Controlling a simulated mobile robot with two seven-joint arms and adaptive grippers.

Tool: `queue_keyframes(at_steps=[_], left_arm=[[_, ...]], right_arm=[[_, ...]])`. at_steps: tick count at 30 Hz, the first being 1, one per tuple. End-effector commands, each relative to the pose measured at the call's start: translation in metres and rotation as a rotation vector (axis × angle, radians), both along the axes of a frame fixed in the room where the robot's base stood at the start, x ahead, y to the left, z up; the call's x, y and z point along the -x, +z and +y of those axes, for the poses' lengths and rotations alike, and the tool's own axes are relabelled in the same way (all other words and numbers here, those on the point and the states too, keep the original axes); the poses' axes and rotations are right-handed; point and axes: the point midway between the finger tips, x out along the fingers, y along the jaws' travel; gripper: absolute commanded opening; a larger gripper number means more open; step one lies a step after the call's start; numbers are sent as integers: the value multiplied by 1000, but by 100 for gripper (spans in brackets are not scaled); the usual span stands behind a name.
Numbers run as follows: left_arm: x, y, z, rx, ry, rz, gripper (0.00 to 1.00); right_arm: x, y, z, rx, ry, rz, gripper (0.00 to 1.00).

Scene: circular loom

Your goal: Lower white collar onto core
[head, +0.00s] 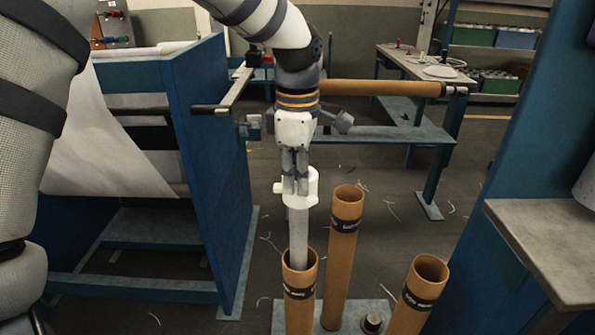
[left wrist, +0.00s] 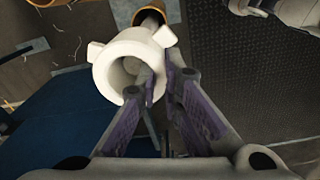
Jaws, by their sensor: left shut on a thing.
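The white collar (head: 309,190) is a thick ring with side lugs, high above the front-left brown core (head: 299,300). A pale grey stem (head: 299,235) runs from below the collar down into the core's open top. My left gripper (head: 296,180) points down and is shut on the collar's rim. In the left wrist view the collar (left wrist: 112,75) shows its open bore, and the gripper's fingers (left wrist: 163,82) pinch its wall, one inside and one outside. The top of a brown tube (left wrist: 150,16) shows beyond it. My right gripper is not in view.
Two more brown cores stand close by, one behind (head: 341,245) and one to the right (head: 416,295), on a grey base (head: 345,322). A blue frame (head: 210,150) stands left and a grey-topped counter (head: 545,245) right. A horizontal brown roll (head: 380,88) lies behind.

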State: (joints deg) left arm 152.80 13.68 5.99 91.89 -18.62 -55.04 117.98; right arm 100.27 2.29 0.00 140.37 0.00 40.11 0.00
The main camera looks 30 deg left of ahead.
Motion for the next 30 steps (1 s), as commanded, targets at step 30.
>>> queue_keyframes(at_steps=[30], left_arm=[[-3,-32,-6,12,-4,17,0]], right_arm=[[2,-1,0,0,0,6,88]])
